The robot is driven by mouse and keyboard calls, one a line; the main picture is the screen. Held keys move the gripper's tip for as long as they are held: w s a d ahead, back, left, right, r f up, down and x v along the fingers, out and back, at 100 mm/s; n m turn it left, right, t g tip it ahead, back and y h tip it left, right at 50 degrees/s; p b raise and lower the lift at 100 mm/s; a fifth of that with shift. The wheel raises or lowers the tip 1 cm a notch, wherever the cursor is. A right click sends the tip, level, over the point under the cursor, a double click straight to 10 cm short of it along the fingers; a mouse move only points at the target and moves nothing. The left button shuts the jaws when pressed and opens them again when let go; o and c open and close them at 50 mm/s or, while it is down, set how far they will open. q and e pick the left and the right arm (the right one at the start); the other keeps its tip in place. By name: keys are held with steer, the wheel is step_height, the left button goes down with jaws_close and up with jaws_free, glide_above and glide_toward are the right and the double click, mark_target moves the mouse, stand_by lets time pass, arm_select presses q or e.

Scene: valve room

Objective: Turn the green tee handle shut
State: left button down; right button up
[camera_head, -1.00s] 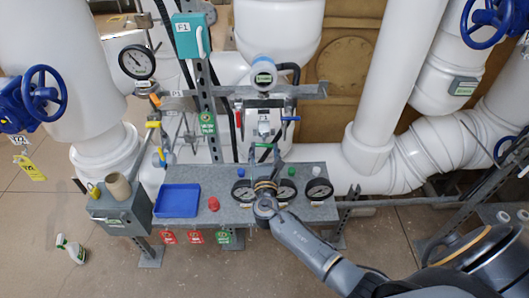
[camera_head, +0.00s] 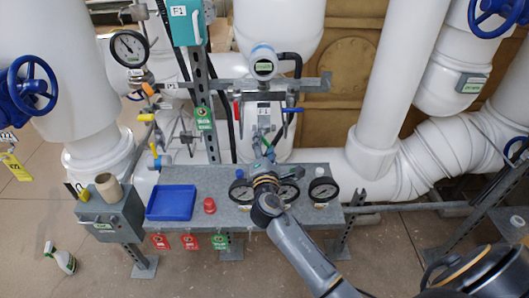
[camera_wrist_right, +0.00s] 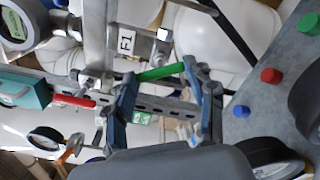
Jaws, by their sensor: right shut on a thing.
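The green tee handle (camera_wrist_right: 160,73) shows in the right wrist view as a green bar lying across the gap between my two fingertips. My right gripper (camera_wrist_right: 161,76) is shut on it, with one finger at each end of the bar. In the head view my right gripper (camera_head: 264,148) reaches up from the lower right over the grey bench to the pipework below the round gauge display. There the gripper largely hides the green handle. My left gripper is in neither view.
A red handle (camera_head: 237,113) and a blue handle (camera_head: 292,110) sit close by on the manifold. The grey bench (camera_head: 228,218) carries a blue tray (camera_head: 171,203), a red cap (camera_head: 209,205) and black dial gauges (camera_head: 323,190). A teal box (camera_head: 185,24) hangs at upper left.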

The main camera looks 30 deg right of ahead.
steer(key=m+b, duration=0.2)
steer(key=m, duration=0.2)
steer(key=shift+f+b, duration=0.2)
steer(key=shift+b, duration=0.1)
steer(key=shift+r+m+b, duration=0.1)
steer(key=shift+m+b, duration=0.45)
steer(key=shift+m, duration=0.75)
steer(key=o, duration=1.2)
steer(key=shift+c, duration=0.2)
steer(key=v, duration=1.2)
